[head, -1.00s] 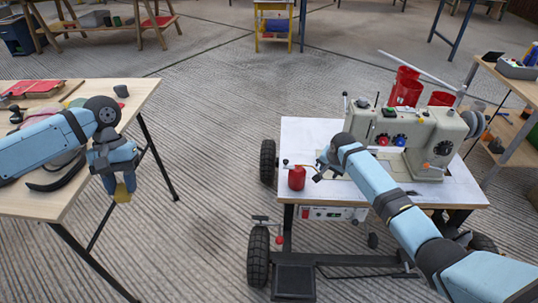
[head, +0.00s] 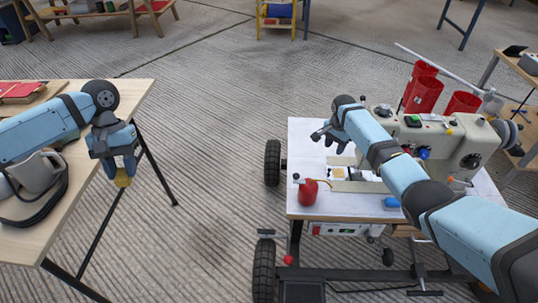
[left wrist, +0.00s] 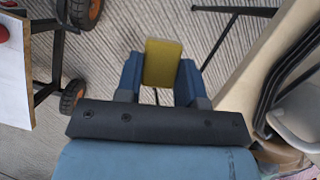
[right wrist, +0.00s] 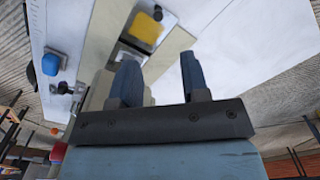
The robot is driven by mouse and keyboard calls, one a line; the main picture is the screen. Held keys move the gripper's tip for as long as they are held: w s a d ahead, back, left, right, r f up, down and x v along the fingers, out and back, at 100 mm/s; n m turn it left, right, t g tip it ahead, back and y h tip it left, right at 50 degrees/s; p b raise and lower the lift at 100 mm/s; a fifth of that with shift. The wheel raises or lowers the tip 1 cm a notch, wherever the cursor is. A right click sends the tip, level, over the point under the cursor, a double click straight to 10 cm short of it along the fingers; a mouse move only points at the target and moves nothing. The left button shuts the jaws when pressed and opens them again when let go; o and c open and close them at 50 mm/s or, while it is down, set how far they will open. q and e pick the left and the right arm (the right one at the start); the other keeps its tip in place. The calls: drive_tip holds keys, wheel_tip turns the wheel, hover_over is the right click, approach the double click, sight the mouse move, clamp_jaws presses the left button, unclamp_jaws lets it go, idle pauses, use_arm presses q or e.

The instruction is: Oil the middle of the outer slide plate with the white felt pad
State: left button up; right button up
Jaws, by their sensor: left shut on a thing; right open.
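My left gripper (head: 122,180) is shut on a yellow block (left wrist: 162,63) and holds it in the air beside the wooden table. No white felt face shows on the block; its far side is hidden. My right gripper (right wrist: 160,75) is open and empty above the sewing machine's bed; it is also in the head view (head: 331,141). The sewing machine (head: 440,150) stands on a white-topped cart. Below my right gripper, a yellow piece (right wrist: 146,27) lies at a pale metal plate (right wrist: 130,55) in the bed. I cannot tell which plate is the outer slide plate.
A red oil can (head: 308,194) stands at the cart top's front left. A small blue item (head: 391,203) lies near its front edge. The wooden table (head: 105,195) at left holds a grey mug (head: 38,170). Open floor lies between.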

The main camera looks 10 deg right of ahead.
sight(330, 169)
drive_tip(key=f+b, duration=0.3)
drive_tip(key=f, duration=0.2)
drive_tip(key=f+b, duration=0.3)
drive_tip(key=f, duration=0.3)
drive_tip(key=shift+s+f+b, duration=0.2)
drive_tip(key=shift+f+b, duration=0.05)
drive_tip(key=shift+b, duration=0.1)
clamp_jaws()
drive_tip(key=shift+s+d+r+p, duration=0.1)
drive_tip(key=shift+d+r+p, duration=0.1)
drive_tip(key=shift+d+p, duration=0.4)
drive_tip(key=shift+p, duration=0.25)
drive_tip(key=shift+d+f, duration=0.1)
drive_tip(key=shift+f, duration=0.1)
